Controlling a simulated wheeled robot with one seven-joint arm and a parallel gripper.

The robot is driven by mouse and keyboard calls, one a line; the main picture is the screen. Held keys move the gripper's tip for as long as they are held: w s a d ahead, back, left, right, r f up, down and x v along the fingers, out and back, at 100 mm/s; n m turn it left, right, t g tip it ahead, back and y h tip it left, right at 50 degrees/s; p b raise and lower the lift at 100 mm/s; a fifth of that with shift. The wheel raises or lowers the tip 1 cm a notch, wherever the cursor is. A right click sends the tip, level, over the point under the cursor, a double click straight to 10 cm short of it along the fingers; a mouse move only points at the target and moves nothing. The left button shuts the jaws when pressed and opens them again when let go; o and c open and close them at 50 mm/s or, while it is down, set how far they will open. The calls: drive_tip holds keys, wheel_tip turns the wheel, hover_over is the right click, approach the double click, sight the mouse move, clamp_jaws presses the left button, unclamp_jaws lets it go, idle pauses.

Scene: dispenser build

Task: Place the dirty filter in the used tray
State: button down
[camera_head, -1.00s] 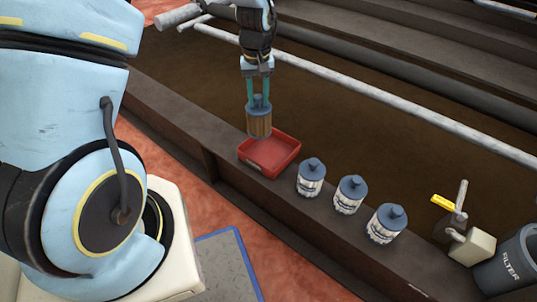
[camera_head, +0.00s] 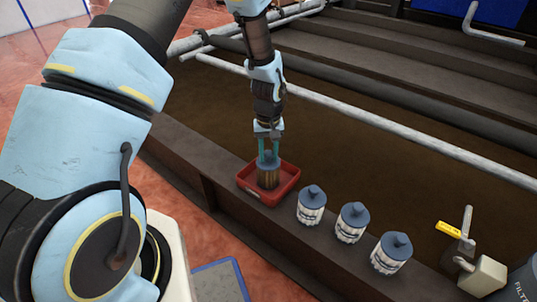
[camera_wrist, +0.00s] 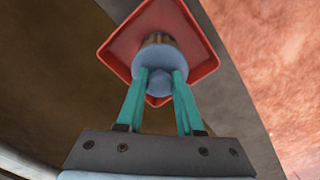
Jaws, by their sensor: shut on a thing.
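The dirty filter (camera_head: 268,176) has a blue-grey cap and a brown, stained body. It is upright inside the red used tray (camera_head: 290,187), within its walls. My gripper (camera_head: 268,155) is above it, with its teal fingers shut on the filter's cap knob. In the wrist view the gripper (camera_wrist: 160,85) holds the filter (camera_wrist: 158,48) by its knob, with the red tray (camera_wrist: 120,45) behind it. I cannot tell whether the filter's base touches the tray floor.
Several clean white filters with blue-grey caps (camera_head: 311,205) stand in a row right of the tray on the dark ledge. A tap-like fixture with a yellow handle (camera_head: 448,229) and a grey filter housing (camera_head: 522,283) are further right. A pale pipe (camera_head: 400,130) runs behind.

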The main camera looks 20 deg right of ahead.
drive_tip(key=shift+r, duration=0.1)
drive_tip(key=c, duration=0.5)
unclamp_jaws()
drive_tip(key=shift+c, duration=0.2)
wheel_tip(320, 180, up, 12)
drive_tip(key=p, duration=0.2)
drive_tip(key=w+a+r+n, duration=0.1)
drive_tip(key=a+r, duration=0.3)
drive_tip(key=a, duration=0.4)
drive_tip(key=w+a+r, duration=0.1)
drive_tip(key=a+r, duration=0.3)
drive_tip(key=a, duration=0.4)
drive_tip(key=s+a+r, duration=0.2)
drive_tip(key=s+a, duration=0.1)
drive_tip(key=a, duration=0.4)
drive_tip(key=s+a+r+n+t, duration=0.1)
drive_tip(key=s+a+r, duration=0.1)
drive_tip(key=a, duration=0.6)
drive_tip(key=shift+s+t, duration=0.3)
drive_tip(key=shift+s, duration=0.45)
